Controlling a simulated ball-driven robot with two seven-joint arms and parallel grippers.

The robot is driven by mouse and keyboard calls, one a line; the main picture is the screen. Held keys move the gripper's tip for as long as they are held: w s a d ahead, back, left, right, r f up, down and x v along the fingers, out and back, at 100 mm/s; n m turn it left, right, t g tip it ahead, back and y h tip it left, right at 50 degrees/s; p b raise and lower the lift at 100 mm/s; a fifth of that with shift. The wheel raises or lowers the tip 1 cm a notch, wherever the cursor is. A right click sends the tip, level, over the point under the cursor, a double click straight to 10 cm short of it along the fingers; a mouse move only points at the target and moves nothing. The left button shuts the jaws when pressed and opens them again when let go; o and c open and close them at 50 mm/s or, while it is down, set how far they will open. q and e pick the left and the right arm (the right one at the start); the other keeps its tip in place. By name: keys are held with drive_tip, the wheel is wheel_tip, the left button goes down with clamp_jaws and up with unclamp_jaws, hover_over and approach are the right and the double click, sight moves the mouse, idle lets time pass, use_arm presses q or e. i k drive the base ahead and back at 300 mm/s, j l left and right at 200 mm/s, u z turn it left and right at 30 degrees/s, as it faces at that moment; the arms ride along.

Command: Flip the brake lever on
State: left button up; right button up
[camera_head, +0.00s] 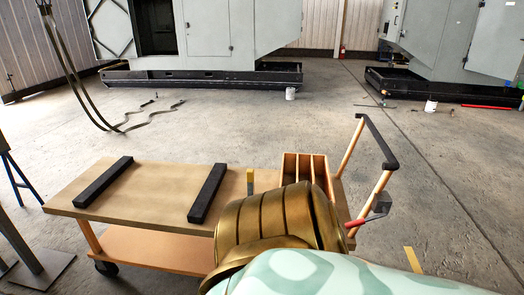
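A small red lever (355,223) shows at the right end of a wooden cart, low by the post of the cart's push handle. A dark grey block (382,203) sits just above and right of it; I cannot tell whether the two are joined. The red lever lies nearly level, tilted slightly up to the right. My arm, with a gold joint and a mint patterned cover, fills the bottom centre and right and hides the cart's near right corner. Neither of my grippers can be made out.
The cart's top (150,192) carries two black bars (207,194) and a wooden divided box (306,170). Its black-gripped push handle (378,143) rises at the right. Grey machine cabinets (215,35) stand at the back. Hoses and small white cans (290,93) are on the floor. Floor right of the cart is mostly clear.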

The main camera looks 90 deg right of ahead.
sight(359, 222)
drive_tip(key=j+z, duration=0.2)
drive_tip(key=z, duration=3.4)
